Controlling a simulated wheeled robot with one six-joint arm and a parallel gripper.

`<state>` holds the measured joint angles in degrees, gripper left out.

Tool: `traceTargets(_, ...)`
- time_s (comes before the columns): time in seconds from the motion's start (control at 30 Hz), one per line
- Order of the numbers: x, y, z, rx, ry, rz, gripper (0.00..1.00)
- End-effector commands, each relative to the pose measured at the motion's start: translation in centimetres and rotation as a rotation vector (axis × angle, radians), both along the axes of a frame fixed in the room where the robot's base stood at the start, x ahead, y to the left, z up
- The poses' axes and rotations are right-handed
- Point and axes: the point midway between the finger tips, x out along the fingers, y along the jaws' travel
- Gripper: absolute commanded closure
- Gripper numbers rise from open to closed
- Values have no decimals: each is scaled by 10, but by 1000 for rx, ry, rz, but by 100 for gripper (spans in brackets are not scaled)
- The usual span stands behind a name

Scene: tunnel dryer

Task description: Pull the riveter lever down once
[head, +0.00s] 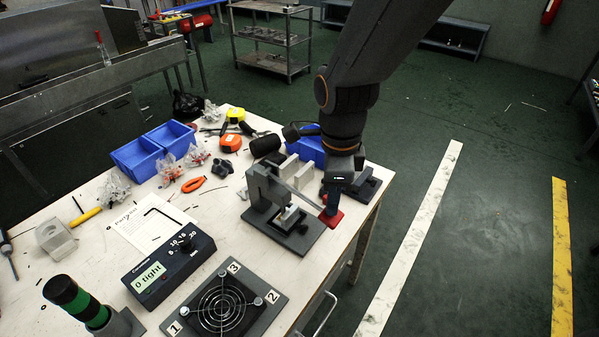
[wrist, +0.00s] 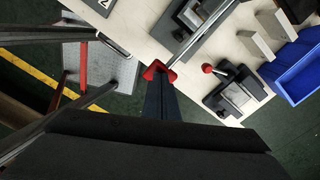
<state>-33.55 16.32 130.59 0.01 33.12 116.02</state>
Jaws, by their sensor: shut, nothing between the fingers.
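The riveter (head: 262,187) is a dark grey press on a flat base near the table's right edge. Its metal lever (head: 302,193) slopes down to the right and ends in a red grip (head: 331,218). In the wrist view the lever (wrist: 202,34) runs as a thin bar to the red grip (wrist: 155,72). My gripper (head: 334,205) is shut and empty, pointing down at the red grip. In the wrist view my fingertips (wrist: 159,80) overlap the grip; whether they touch it is unclear. A small light block sits under the press head.
A second dark fixture (head: 366,187) with a red-knobbed handle (wrist: 207,68) stands close behind. Blue bins (head: 138,159), a control box reading "0 tight" (head: 168,266) and a fan plate (head: 262,320) share the table. Open floor lies to the right.

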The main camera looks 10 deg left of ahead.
Motion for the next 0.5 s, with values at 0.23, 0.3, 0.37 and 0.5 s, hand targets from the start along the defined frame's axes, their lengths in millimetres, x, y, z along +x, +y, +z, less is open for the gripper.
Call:
traceTargets(0.23,0,0,7,1,-1,0,100)
traceTargets(0.3,0,1,13,1,-2,0,100)
traceTargets(0.37,0,1,19,1,-2,0,100)
traceTargets(0.5,0,1,30,2,-2,-1,100)
